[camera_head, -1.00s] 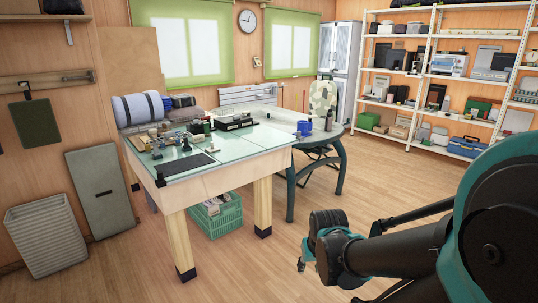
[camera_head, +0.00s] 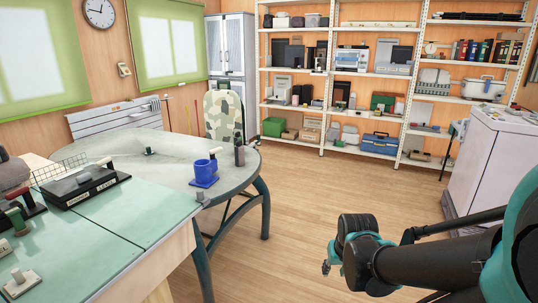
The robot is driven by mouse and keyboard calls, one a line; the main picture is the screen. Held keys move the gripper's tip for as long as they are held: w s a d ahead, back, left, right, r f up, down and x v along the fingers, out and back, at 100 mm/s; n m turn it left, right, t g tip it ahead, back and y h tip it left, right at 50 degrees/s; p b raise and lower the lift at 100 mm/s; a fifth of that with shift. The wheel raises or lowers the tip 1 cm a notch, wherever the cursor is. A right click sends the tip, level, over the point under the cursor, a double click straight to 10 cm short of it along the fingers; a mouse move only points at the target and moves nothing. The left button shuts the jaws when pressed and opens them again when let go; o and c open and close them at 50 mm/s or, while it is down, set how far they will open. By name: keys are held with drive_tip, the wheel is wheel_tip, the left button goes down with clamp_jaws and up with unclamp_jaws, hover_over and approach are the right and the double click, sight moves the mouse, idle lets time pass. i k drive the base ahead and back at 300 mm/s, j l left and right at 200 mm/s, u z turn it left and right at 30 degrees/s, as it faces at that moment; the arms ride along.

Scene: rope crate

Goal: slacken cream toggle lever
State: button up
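I cannot single out a cream toggle lever for sure. A black block device (camera_head: 85,185) on the glass-topped table carries a small pale piece with a dark tip at its back. A small dark-knobbed fitting (camera_head: 149,151) stands on the rounded grey table. My arm reaches in from the right over the floor, well apart from both tables. My gripper (camera_head: 329,264) shows only as a small part at its end; its fingers are not clear.
The glass-topped table (camera_head: 150,222) fills the lower left. A camouflage-patterned chair (camera_head: 223,115) is behind. White shelving and a white cabinet (camera_head: 492,165) stand right. The middle floor is clear.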

sight(212, 152)
drive_tip(key=i+z, duration=0.2)
drive_tip(key=i, duration=0.8)
